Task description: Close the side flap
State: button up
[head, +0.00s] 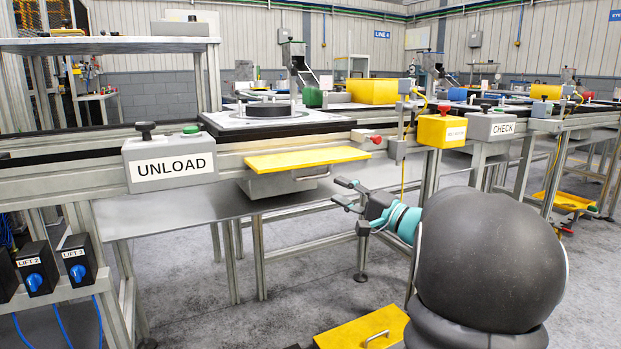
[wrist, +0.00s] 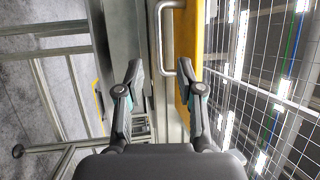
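The side flap (head: 305,159) is a yellow panel that juts out roughly level from the side of the conveyor frame, right of the UNLOAD box. A metal bar handle (head: 314,174) shows below its right part. My gripper (head: 343,192) is to the right of the flap and a little lower, apart from it. In the wrist view the flap (wrist: 188,40) is a yellow strip with the U-shaped handle (wrist: 165,42) on its left side. My gripper (wrist: 158,78) is open and empty there, with the handle beyond the fingertips, roughly between them.
A grey box (head: 270,186) hangs under the flap. The UNLOAD box (head: 170,160) is left; a yellow button box (head: 440,131) and the CHECK box (head: 490,126) are right. A yellow panel with a handle (head: 365,332) is low in front. Grey floor is open below.

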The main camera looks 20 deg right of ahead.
aim_at(313, 178)
jog(key=x, duration=0.9)
jog(key=shift+w+a+p, duration=0.15)
jog(key=shift+w+p, duration=0.2)
jog(key=shift+w, duration=0.05)
grip_shut()
